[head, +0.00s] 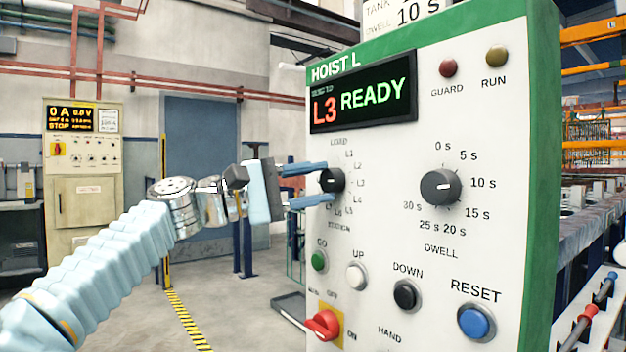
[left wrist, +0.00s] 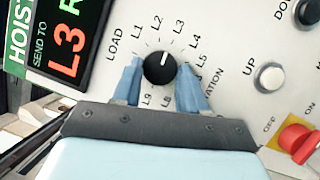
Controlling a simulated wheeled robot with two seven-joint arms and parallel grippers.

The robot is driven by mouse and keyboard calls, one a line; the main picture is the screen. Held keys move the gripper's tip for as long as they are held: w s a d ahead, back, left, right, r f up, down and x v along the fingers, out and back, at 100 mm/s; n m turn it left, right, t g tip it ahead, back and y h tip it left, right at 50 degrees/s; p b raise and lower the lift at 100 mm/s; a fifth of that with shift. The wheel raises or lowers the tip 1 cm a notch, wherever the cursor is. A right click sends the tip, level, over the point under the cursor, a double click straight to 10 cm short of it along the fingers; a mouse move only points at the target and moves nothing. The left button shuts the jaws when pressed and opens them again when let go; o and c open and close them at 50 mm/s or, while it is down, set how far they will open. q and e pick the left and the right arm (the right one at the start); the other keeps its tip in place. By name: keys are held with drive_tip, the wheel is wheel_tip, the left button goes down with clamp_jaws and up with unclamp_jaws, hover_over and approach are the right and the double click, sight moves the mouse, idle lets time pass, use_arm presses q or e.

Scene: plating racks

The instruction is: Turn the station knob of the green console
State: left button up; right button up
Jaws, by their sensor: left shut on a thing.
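The green console (head: 420,62) has a green frame and a white face headed HOIST L. Its display (head: 362,93) reads L3 READY. The station knob (head: 331,180) is small, round and black, left of the larger dwell knob. In the left wrist view the station knob (left wrist: 158,70) has its white mark pointing upward, roughly toward L3. My left gripper (head: 324,185) is shut on the station knob, one blue finger on each side; the fingers also show in the left wrist view (left wrist: 160,72). Some station labels are partly hidden by the fingers. My right gripper is out of view.
The dwell knob (head: 441,187) is to the right. Below are the green GO (head: 319,261), white UP (head: 357,275), black DOWN (head: 406,295) and blue RESET (head: 476,322) buttons, and a red switch (head: 323,324). Another panel (head: 84,150) stands far left. Floor between is open.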

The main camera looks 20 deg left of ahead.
use_arm(q)
drive_tip(key=shift+m, duration=0.3)
drive_tip(key=o, duration=1)
drive_tip(key=shift+o, duration=0.2)
drive_tip(key=b+v, duration=0.2)
drive_tip(key=v, duration=1.1)
drive_tip(key=shift+s+a+r+b, duration=0.15)
drive_tip(key=shift+s+a+b, duration=0.1)
drive_tip(key=shift+a+b, duration=0.1)
